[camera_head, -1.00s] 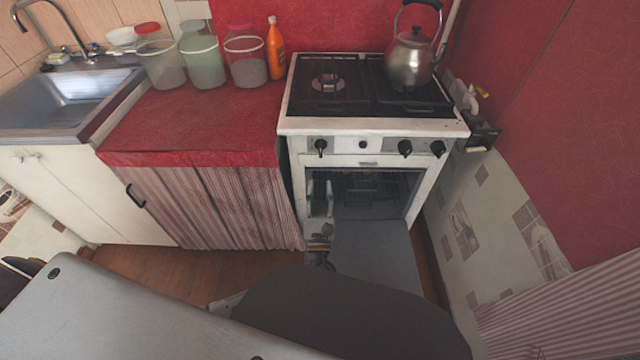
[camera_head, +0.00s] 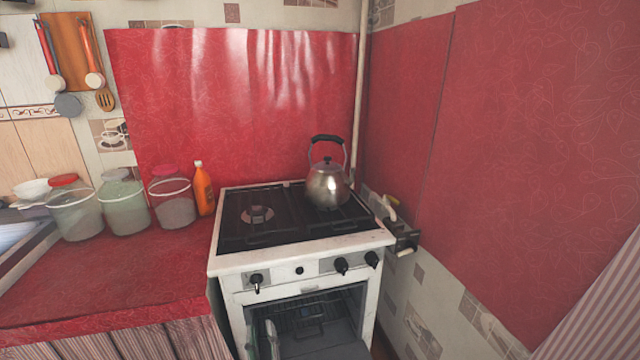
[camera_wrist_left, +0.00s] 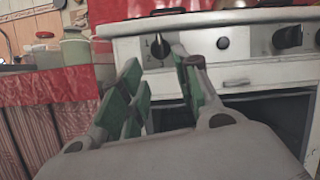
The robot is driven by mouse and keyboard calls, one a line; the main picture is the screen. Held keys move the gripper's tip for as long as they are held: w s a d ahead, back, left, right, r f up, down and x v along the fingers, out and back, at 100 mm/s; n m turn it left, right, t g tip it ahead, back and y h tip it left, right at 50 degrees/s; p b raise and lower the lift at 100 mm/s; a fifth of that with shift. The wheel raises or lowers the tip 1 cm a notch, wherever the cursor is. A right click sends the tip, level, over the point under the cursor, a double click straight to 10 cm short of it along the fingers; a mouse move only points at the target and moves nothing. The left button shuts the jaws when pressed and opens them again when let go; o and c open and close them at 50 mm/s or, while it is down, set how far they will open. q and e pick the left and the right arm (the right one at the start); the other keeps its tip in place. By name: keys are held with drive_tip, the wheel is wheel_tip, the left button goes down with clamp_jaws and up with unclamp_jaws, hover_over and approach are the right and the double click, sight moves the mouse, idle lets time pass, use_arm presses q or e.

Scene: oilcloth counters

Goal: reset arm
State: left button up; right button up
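My left gripper (camera_head: 262,338) shows small at the bottom of the head view, in front of the left part of the stove's oven opening. In the left wrist view its two green-padded fingers (camera_wrist_left: 157,68) stand apart with nothing between them. Beyond the fingertips is the white stove front with its black left knob (camera_wrist_left: 160,44); I cannot tell how close they are. The rest of my left arm is out of the head view. My right gripper is in neither view.
The white stove (camera_head: 230,263) has an open oven (camera_head: 315,312). A steel kettle (camera_head: 327,186) stands on its right rear. Lidded jars (camera_head: 124,207) and an orange bottle (camera_head: 203,190) line the back of the red counter (camera_head: 130,275). A red wall (camera_head: 530,150) bounds the right side.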

use_arm(q)
drive_tip(key=a+f+n+g+h, duration=0.1)
drive_tip(key=a+f+n+g, duration=0.2)
drive_tip(key=f+n+g, duration=0.5)
drive_tip(key=a+f+n+g+h, duration=0.1)
drive_tip(key=a+f+n+g, duration=0.3)
drive_tip(key=f+n, duration=0.7)
drive_tip(key=s+d+f+n+g+h, duration=0.1)
drive_tip(key=s+f+n+g, duration=0.3)
drive_tip(key=s, duration=0.7)
drive_tip(key=s+d+f+n+g+h+p, duration=0.1)
drive_tip(key=s+f+n+g+h, duration=0.2)
drive_tip(key=s+f, duration=0.6)
drive_tip(key=s+n+g, duration=0.1)
drive_tip(key=s+n, duration=0.1)
drive_tip(key=shift+s+d+h+p, duration=0.25)
drive_tip(key=shift+s+h+p, duration=0.05)
drive_tip(key=shift+s+h, duration=0.1)
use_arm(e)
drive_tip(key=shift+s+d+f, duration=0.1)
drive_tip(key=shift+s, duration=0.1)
use_arm(q)
drive_tip(key=shift+s+f, duration=0.1)
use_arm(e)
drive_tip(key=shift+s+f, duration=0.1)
